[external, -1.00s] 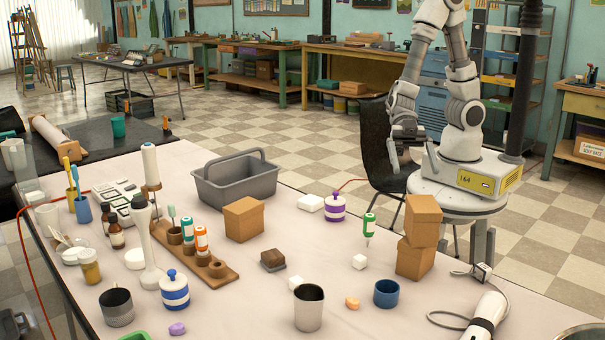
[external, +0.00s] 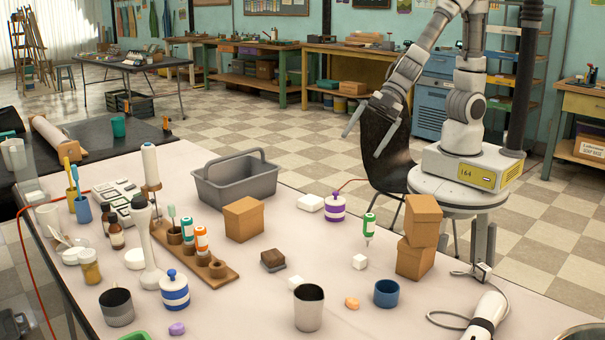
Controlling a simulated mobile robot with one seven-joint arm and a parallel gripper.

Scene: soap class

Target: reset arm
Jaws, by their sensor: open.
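My gripper (external: 364,144) is open and empty. Its two fingers are spread and point down and to the left. It hangs in the air in front of a dark chair (external: 387,140), beyond the far edge of the pale table (external: 330,240), and touches nothing that I can see. My arm (external: 432,50) rises from its base at the right, bends at the top and comes down to the gripper.
Two stacked cardboard boxes (external: 416,240) stand on the table nearest my base. A purple-striped jar (external: 335,207), a green-labelled bottle (external: 368,227) and a grey caddy (external: 235,180) stand along the far side.

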